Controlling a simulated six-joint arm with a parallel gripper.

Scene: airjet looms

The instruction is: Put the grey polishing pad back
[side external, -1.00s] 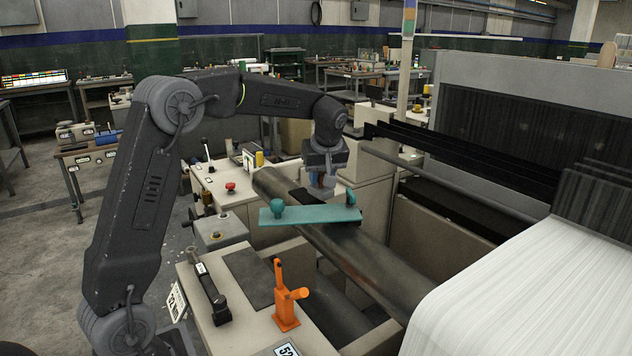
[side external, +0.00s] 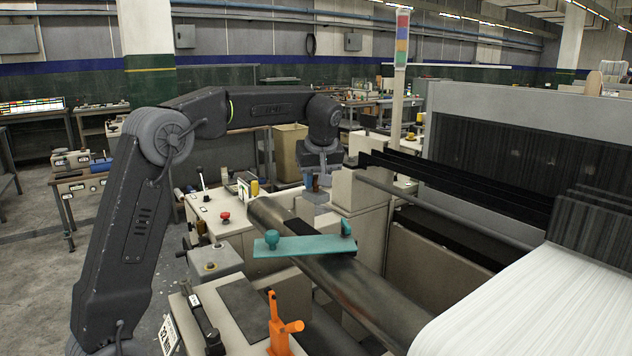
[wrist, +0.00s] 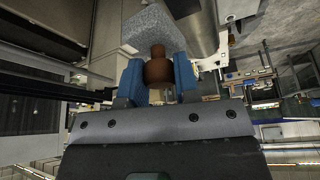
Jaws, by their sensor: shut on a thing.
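The grey polishing pad (wrist: 160,27) is a speckled grey block with a brown knob (wrist: 158,68). In the wrist view my gripper (wrist: 158,78) is shut on the knob, with one blue finger on each side. In the side view my gripper (side external: 316,184) hangs behind the far end of the dark roller, and the grey pad (side external: 315,197) shows small under it. The pad appears to be above the pale machine surface there; I cannot tell whether it touches anything.
A teal bar with knobs (side external: 292,247) lies across the dark roller (side external: 335,284). An orange handle (side external: 281,325) stands on the near machine ledge. A control box with a red button (side external: 225,217) is left of the roller. White warp threads (side external: 530,310) fill the right front.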

